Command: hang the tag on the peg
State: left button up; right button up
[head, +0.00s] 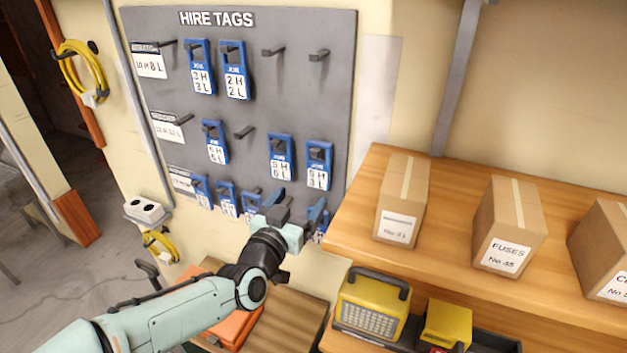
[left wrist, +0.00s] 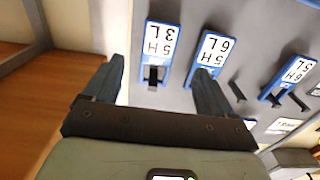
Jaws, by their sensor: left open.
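The grey board (head: 170,100) headed HIRE TAGS carries three rows of pegs. Several blue tags with white labels hang on it. The top row has two tags (head: 201,68) (head: 235,70) and two bare pegs (head: 272,51) (head: 319,55). The middle row has three tags and one bare peg (head: 243,132). My left gripper (head: 297,205) is open, in front of the lower right of the board, partly hiding the bottom row. In the left wrist view, upside down, a tag (left wrist: 158,46) shows beyond and between the open fingers, apparently untouched. Which tag is meant, I cannot tell. My right gripper is out of view.
A wooden shelf (head: 350,200) with cardboard boxes (head: 403,190) stands close to the right of the board. Yellow cases (head: 372,303) sit below it. An orange case (head: 240,325) lies on a lower wooden surface under my arm.

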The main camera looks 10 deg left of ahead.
aim_at(317, 171)
pick_arm(q)
jog(key=shift+w+d+p, duration=0.3)
jog(key=shift+w, duration=1.35)
jog(key=shift+w+d+p, duration=0.3)
jog(key=shift+w+d, duration=0.05)
jog(key=shift+w, duration=1.25)
jog(key=shift+w+d+p, duration=0.3)
jog(key=shift+w, duration=1.35)
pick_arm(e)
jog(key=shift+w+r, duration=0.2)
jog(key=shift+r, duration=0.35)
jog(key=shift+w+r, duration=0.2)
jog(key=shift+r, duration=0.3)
pick_arm(q)
jog(key=c, duration=0.9)
jog(key=shift+o, duration=0.2)
jog(key=shift+r, duration=0.2)
jog(key=shift+r+p, duration=0.35)
jog(key=shift+r, duration=0.3)
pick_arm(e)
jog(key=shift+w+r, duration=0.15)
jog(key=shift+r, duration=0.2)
pick_arm(q)
jog(key=shift+s, duration=0.15)
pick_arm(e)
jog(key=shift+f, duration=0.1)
